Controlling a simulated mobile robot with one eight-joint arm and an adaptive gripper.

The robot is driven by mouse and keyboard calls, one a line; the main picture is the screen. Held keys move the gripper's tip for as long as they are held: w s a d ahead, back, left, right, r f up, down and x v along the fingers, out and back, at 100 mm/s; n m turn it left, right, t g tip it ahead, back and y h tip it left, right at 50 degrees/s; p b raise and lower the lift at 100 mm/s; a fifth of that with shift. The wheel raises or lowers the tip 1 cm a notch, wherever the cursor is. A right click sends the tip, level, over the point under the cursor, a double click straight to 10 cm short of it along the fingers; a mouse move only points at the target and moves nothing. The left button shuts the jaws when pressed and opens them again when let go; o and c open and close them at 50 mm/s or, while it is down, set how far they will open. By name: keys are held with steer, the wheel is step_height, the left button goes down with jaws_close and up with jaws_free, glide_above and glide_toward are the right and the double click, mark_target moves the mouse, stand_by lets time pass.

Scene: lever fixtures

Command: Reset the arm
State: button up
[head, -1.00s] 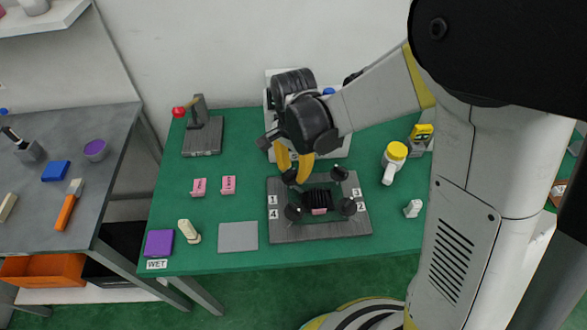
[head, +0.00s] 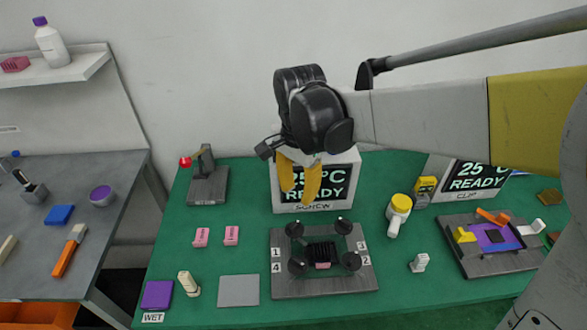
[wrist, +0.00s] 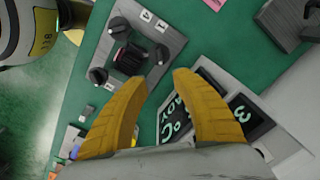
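My gripper (head: 299,196) has two yellow fingers pointing down, in front of the white SCREW display box (head: 345,168). In the wrist view my gripper (wrist: 160,77) is open, with a clear gap and nothing between the fingertips. My arm reaches in from the right, raised above the green table. Below the gripper is a grey fixture plate (head: 290,285) with several black knobs at numbered corners and a black finned block (head: 320,251) in the middle. The plate also shows in the wrist view (wrist: 168,38), beyond the fingertips and apart from them.
The CLIP fixture (head: 490,262) with orange and yellow levers is at right, its display box behind. A yellow-capped white bottle (head: 398,214), two pink blocks, a grey pad (head: 239,290) and a purple pad (head: 157,295) lie around. A red-tipped lever stand (head: 207,182) is back left.

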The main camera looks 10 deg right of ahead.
stand_by(0.4)
steer(key=s+d+r+n+t, duration=0.4)
steer(key=s+d+n+t, duration=0.3)
steer(key=s+d+n, duration=0.2)
steer(key=s+d, duration=0.2)
steer(key=d, duration=0.1)
steer(key=shift+s+d+n, duration=0.25)
steer(key=shift+s+n, duration=0.05)
steer(key=shift+s, duration=0.05)
stand_by(1.5)
